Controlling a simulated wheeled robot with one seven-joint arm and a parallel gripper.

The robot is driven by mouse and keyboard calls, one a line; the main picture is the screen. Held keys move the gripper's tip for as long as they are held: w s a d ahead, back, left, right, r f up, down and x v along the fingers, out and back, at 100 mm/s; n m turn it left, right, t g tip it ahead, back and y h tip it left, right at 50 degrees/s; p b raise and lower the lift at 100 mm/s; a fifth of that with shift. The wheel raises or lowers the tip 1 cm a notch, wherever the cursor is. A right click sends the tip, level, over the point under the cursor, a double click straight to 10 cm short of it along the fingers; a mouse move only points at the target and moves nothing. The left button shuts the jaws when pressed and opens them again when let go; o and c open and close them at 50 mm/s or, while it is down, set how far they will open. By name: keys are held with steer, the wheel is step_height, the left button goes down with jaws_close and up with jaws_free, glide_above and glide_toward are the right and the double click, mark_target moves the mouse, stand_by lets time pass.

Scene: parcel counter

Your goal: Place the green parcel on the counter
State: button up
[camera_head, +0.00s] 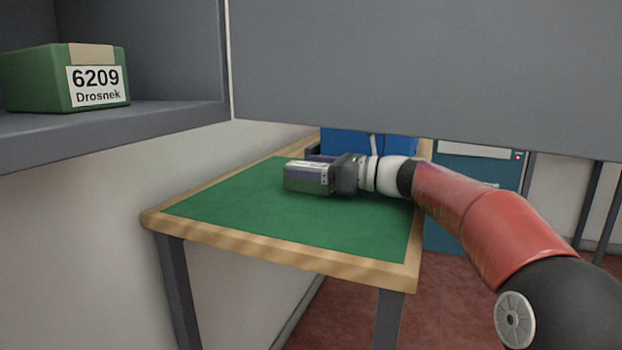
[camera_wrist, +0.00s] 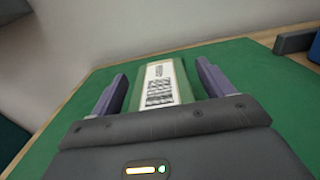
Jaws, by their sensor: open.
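A green parcel (camera_wrist: 160,88) with a white barcode label lies between the two purple fingers of my gripper (camera_wrist: 162,88) in the wrist view. The fingers are open, with a gap showing on each side of the parcel. The parcel appears to rest on the green top of the counter (camera_head: 240,212). In the head view my gripper (camera_head: 306,177) is low over the counter, and its near finger hides most of the parcel. Another green parcel (camera_head: 38,80), labelled 6209 Drosnek, sits on the grey shelf at the upper left.
The grey shelf (camera_head: 120,125) juts out at the left, and a grey panel (camera_head: 420,65) hangs over the back. A blue bin-like object (camera_head: 345,141) stands at the counter's far end. The counter's front part is clear inside its wooden edge.

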steer(key=c, duration=1.3)
